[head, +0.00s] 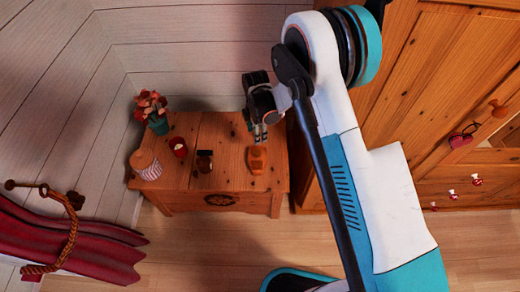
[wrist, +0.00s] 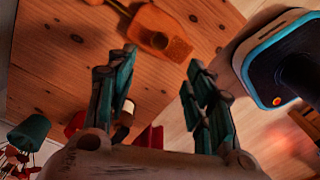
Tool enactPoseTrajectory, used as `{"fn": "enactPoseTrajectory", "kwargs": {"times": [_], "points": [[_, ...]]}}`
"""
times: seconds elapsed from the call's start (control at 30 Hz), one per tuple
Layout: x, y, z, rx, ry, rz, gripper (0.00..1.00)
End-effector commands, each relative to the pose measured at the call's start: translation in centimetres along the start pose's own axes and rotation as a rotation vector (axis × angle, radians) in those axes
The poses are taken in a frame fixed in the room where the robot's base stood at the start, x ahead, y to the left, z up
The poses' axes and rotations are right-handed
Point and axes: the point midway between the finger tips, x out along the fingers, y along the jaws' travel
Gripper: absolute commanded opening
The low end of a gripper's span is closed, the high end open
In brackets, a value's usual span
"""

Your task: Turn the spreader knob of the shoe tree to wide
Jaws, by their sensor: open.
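The shoe tree (head: 256,160) is an orange-brown wooden form lying at the right side of the wooden chest top. In the wrist view the shoe tree (wrist: 150,27) lies beyond my fingertips, with a small round feature, perhaps the spreader knob (wrist: 159,40), on it. The knob's setting cannot be read. My gripper (head: 260,135) is above the chest, just behind the shoe tree in the head view. In the wrist view my gripper (wrist: 162,55) has its two fingers wide apart with nothing between them. I cannot tell how high the fingers are above the shoe tree.
A wooden wardrobe (head: 425,70) stands on the right.

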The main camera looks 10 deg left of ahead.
Motion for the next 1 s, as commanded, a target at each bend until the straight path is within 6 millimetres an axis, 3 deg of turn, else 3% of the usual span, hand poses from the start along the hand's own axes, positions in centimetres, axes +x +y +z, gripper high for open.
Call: {"fn": "enactPoseTrajectory", "kwargs": {"times": [0.6, 0.8, 1.0], "points": [[11.0, 0.0, 0.1, 0.003, 0.0, 0.001, 0.48], [12.9, 0.0, 0.1, 0.003, 0.0, 0.001, 0.48], [13.3, 0.0, 0.1, 0.003, 0.0, 0.001, 0.48]]}}
